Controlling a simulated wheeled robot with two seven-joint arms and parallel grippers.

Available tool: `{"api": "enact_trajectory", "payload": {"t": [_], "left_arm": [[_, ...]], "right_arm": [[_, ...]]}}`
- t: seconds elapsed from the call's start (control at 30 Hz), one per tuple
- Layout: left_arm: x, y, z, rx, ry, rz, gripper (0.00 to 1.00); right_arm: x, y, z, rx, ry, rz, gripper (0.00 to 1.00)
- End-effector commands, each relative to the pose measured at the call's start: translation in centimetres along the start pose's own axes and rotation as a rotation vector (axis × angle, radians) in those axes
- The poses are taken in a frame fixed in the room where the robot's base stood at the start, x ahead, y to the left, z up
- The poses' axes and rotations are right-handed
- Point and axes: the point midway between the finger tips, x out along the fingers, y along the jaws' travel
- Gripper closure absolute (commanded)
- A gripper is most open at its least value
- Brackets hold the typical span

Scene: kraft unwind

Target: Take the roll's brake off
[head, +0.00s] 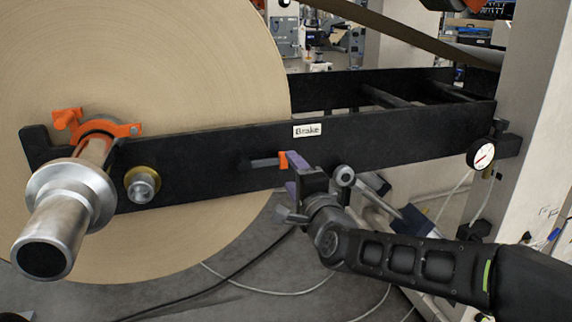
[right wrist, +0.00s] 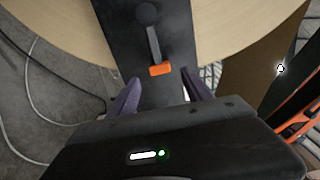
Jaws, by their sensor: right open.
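The brake lever (head: 264,163) is a short black bar with an orange tip (head: 283,160), lying about level on the black arm beneath a "Brake" label (head: 307,130). In the right wrist view the lever (right wrist: 153,42) runs from a round pivot to its orange tip (right wrist: 160,70). My right gripper (head: 295,178) is open, its purple fingers pointing at the lever. In the right wrist view the fingertips stand to either side of the orange tip, with gaps between; whether the tip is fully between them I cannot tell. My left gripper is not in view.
The large kraft roll (head: 190,60) fills the left side on a metal shaft (head: 62,215), held by an orange clamp (head: 95,128). The black arm (head: 400,140) spans to a pale frame post (head: 535,130) with a pressure gauge (head: 481,155). Cables lie on the floor.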

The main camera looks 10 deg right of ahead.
Motion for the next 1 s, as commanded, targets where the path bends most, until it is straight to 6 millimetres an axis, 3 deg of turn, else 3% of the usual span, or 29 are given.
{"api": "enact_trajectory", "payload": {"t": [0.3, 0.67, 1.0], "left_arm": [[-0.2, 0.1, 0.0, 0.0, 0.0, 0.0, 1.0], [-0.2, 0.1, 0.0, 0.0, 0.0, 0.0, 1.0], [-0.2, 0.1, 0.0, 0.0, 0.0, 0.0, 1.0]], "right_arm": [[4.6, 0.0, 0.0, 0.0, 0.0, 0.0, 0.42], [5.2, 0.0, 0.0, 0.0, -0.001, 0.0, 0.42], [5.2, 0.0, 0.0, 0.0, -0.001, 0.0, 0.69]]}}
